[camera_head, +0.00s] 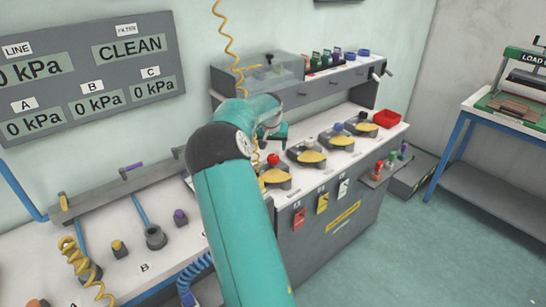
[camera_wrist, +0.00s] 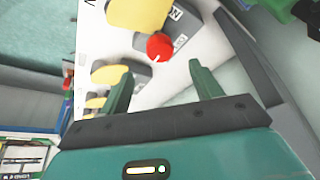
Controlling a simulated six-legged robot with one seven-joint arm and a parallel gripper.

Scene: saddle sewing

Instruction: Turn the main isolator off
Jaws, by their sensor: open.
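A red round knob (camera_wrist: 160,46) stands on a grey base beside a yellow pad in the wrist view. In the head view a red knob (camera_head: 273,159) shows just below my gripper (camera_head: 272,134). No label marks it clearly as the main isolator, so I cannot tell whether it is that. In the wrist view my gripper (camera_wrist: 163,84) is open. Its two green fingers are apart, with nothing between them, and the red knob appears beyond the gap. How far the knob is from the fingertips is hard to judge.
Several grey units with yellow pads (camera_head: 312,157) line the white bench top. A red tray (camera_head: 387,118) sits at its far end. A shelf (camera_head: 340,75) with bottles rises behind. Coloured tags (camera_head: 299,218) hang on the front. A pressure panel (camera_head: 90,75) is at left.

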